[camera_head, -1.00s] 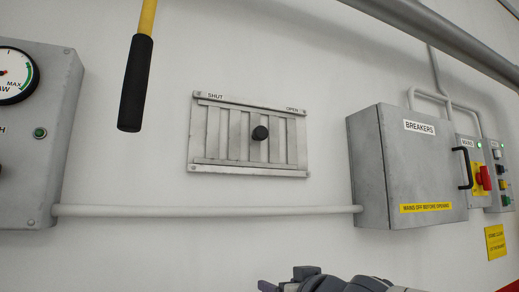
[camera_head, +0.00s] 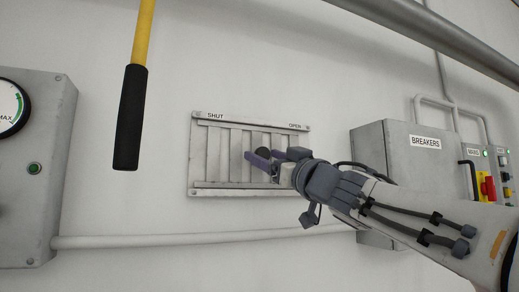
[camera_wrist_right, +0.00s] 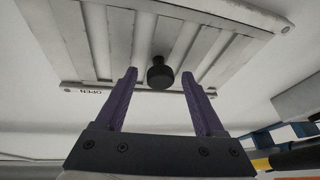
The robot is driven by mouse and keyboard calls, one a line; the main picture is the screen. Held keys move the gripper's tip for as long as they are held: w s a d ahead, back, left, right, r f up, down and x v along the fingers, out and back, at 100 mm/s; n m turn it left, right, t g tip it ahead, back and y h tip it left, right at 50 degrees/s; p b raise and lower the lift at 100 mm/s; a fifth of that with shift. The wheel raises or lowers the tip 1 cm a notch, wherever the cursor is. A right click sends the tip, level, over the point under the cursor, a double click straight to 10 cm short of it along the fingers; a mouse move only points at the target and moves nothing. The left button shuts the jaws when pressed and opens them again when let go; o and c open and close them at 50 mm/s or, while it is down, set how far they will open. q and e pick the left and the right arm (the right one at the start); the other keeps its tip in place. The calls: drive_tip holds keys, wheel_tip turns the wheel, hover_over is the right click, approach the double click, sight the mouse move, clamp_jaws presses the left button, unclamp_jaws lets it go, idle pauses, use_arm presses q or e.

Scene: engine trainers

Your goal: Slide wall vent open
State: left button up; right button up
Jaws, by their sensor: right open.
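The wall vent (camera_head: 215,165) is a pale slatted metal panel on the wall, with SHUT lettered at its top left and OPEN at its top right. Its black knob (camera_head: 263,153) sits about mid-panel. My right gripper (camera_head: 262,157) has come in from the right, in front of the vent. In the right wrist view its two purple fingers (camera_wrist_right: 164,88) are open, and the knob (camera_wrist_right: 160,73) shows between and just beyond their tips. I cannot tell whether either finger touches it. The vent slats (camera_wrist_right: 110,38) also show there. My left gripper is not in view.
A grey breaker box (camera_head: 400,145) stands out from the wall to the right, behind my right arm. A yellow lever with a black grip (camera_head: 130,118) hangs left of the vent. A pipe (camera_head: 150,240) runs below. A gauge box (camera_head: 35,165) is at far left.

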drive_tip(key=shift+x, duration=0.9)
clamp_jaws()
idle(0.8)
